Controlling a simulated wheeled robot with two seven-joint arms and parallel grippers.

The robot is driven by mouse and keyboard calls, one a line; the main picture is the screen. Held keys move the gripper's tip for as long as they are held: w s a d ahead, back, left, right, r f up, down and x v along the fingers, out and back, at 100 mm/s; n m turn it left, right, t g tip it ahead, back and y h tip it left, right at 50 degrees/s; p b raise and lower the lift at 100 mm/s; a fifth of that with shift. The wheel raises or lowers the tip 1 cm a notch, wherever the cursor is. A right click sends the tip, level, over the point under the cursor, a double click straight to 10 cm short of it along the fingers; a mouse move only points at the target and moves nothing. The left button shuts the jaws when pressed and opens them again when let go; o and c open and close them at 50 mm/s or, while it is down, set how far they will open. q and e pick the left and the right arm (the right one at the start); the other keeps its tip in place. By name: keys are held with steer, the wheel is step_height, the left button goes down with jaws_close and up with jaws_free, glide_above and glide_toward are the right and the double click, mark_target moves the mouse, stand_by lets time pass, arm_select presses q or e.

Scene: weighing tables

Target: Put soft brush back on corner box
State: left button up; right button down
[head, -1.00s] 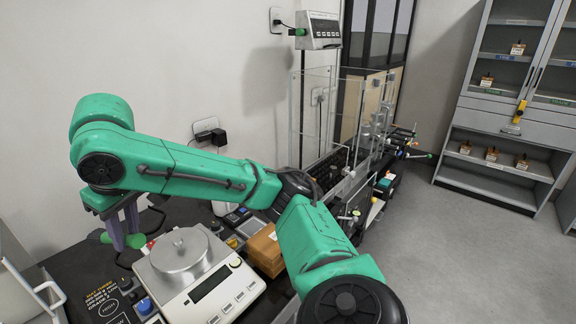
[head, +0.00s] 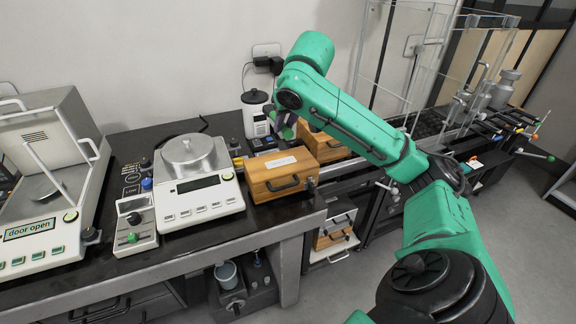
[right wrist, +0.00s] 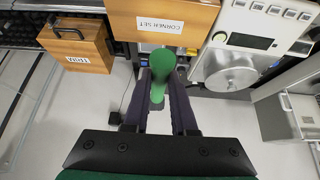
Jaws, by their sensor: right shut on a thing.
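The soft brush (right wrist: 161,72), of which a green round handle shows, is held between the fingers of my right gripper (right wrist: 163,97) in the right wrist view. In the head view my right gripper (head: 286,128) hangs behind the corner box (head: 283,184), at its back edge. The brush cannot be made out clearly there. The corner box is a wooden case with a dark handle; its lid, labelled "CORNER SET", shows at the top of the right wrist view (right wrist: 133,12). The brush is seen beside that lid. I cannot tell the gap between them. My left gripper is not in view.
A second wooden box (head: 330,150) stands behind and right of the corner box. A balance with a silver pan (head: 206,190) stands to its left, and a white jar (head: 255,108) behind. A draft-shield balance (head: 38,215) is at far left.

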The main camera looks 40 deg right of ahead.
mark_target(285, 168)
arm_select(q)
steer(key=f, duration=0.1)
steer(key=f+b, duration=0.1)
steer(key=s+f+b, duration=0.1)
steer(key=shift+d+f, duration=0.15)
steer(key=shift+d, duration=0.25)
arm_select(e)
steer(key=f, duration=1.2)
steer(key=shift+s+d, duration=0.2)
steer(key=shift+d, duration=0.1)
steer(key=shift+f+b, duration=0.2)
steer(key=shift+b, duration=0.15)
steer(key=c, duration=0.7)
jaws_free()
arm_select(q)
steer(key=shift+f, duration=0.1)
arm_select(e)
steer(key=shift+r, duration=0.3)
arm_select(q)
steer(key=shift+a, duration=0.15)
arm_select(e)
steer(key=v, duration=1.2)
steer(key=shift+s+f, duration=0.1)
steer(key=shift+f, duration=0.05)
